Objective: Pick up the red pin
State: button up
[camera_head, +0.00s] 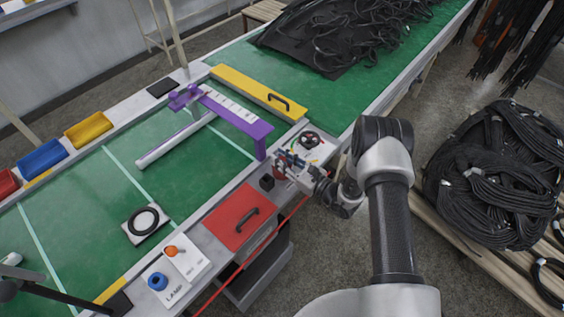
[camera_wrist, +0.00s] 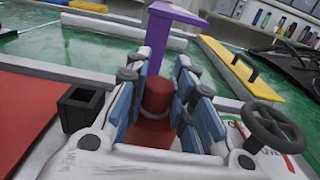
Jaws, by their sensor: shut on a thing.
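The red pin (camera_wrist: 157,97) stands between the blue-padded fingers of my gripper (camera_wrist: 163,82) in the wrist view. It has a rounded red top, a pale band and a wider red lower part. My gripper is shut on it, with fingers on both sides. In the head view my gripper (camera_head: 286,162) is at the table's near edge, and a bit of red (camera_head: 279,172) shows beside its fingers. The pin's foot is hidden, so I cannot tell whether it is seated or lifted.
A dark handwheel (camera_head: 309,139) is close beyond my gripper. A small black open box (camera_head: 267,182) and a red panel with a handle (camera_head: 232,217) are to the left. A purple bracket (camera_head: 240,121) and yellow panel (camera_head: 258,92) stand behind. Coiled black hoses (camera_head: 500,160) lie to the right.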

grip_shut()
jog(key=shift+r, duration=0.1)
